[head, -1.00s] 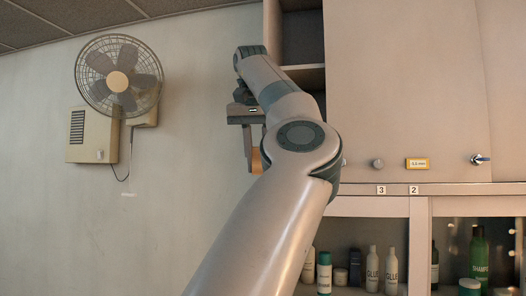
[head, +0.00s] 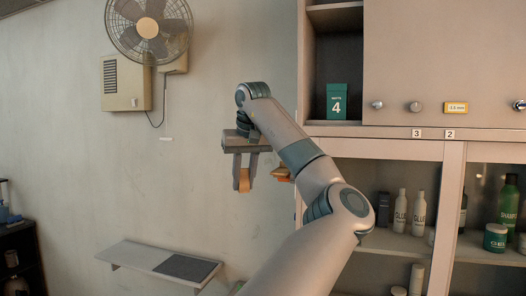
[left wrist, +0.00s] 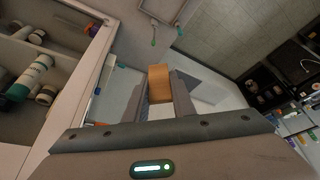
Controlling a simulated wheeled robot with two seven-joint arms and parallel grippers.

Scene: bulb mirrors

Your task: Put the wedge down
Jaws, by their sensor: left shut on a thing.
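The wedge (head: 243,181), an orange-tan wooden block, hangs between the fingers of my left gripper (head: 245,168) in the head view. The gripper points down and is shut on it, in the air in front of the bare wall. In the left wrist view the wedge (left wrist: 159,83) shows between the two fingertips of my left gripper (left wrist: 160,98). A second orange piece (head: 281,174) shows just right of the gripper, partly hidden by my arm; I cannot tell what it is. My right gripper is not in view.
A wall shelf (head: 133,254) with a dark mat (head: 187,267) is below the gripper. The cabinet (head: 420,70) stands at right, with a green box marked 4 (head: 337,101) in its open compartment and bottles (head: 400,209) below. A fan (head: 148,28) hangs upper left.

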